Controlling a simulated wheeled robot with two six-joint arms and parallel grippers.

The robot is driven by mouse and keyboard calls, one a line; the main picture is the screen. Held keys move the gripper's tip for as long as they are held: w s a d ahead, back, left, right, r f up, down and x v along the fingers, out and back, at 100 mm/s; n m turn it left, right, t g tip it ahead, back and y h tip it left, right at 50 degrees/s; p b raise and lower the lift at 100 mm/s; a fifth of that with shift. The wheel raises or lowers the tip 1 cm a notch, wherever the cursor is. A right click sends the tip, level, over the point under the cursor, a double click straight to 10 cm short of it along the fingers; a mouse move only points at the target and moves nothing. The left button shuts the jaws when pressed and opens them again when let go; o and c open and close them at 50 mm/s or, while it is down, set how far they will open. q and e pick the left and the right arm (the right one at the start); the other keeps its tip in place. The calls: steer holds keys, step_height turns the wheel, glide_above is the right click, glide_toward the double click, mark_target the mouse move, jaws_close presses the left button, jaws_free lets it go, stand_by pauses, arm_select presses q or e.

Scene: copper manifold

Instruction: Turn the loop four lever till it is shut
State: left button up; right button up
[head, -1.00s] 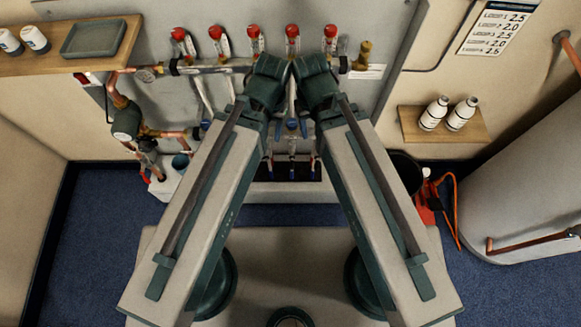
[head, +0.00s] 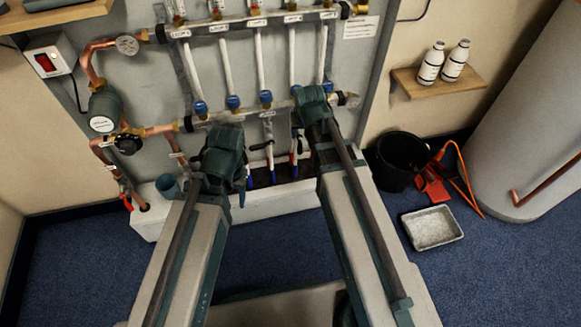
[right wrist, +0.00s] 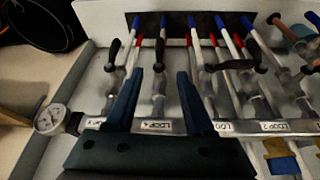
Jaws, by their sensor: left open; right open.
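The loop four lever (right wrist: 160,54) is black and shows in the right wrist view above the "LOOP 4" label (right wrist: 157,126). It lies roughly along its pipe. My right gripper (right wrist: 159,74) is open, its two fingers on either side of that lever in the picture; I cannot tell how far the lever is from them. In the head view my right gripper (head: 311,104) is in front of the lower manifold bar and hides the lever. My left gripper (head: 224,158) is open in front of the lower manifold, left of the right one.
A neighbouring black lever (right wrist: 112,54) stands along its pipe to the left; another (right wrist: 228,65) lies crosswise to the right. A gauge (right wrist: 50,118) is at the bar's end. A black bucket (head: 400,160), orange tool (head: 436,187) and grey tray (head: 432,228) are on the floor at right.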

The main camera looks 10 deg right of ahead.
mark_target(300, 146)
arm_select(q)
steer(key=shift+s+a+f, duration=0.2)
steer(key=shift+a+f, duration=0.1)
steer(key=shift+f, duration=0.1)
arm_select(e)
steer(key=shift+f, duration=0.35)
steer(key=b+x, duration=1.3)
steer(key=x, duration=0.1)
arm_select(q)
step_height(300, 146, down, 13)
steer(key=shift+r, duration=0.15)
arm_select(e)
steer(key=shift+r, duration=0.1)
steer(key=shift+c, duration=0.2)
jaws_close()
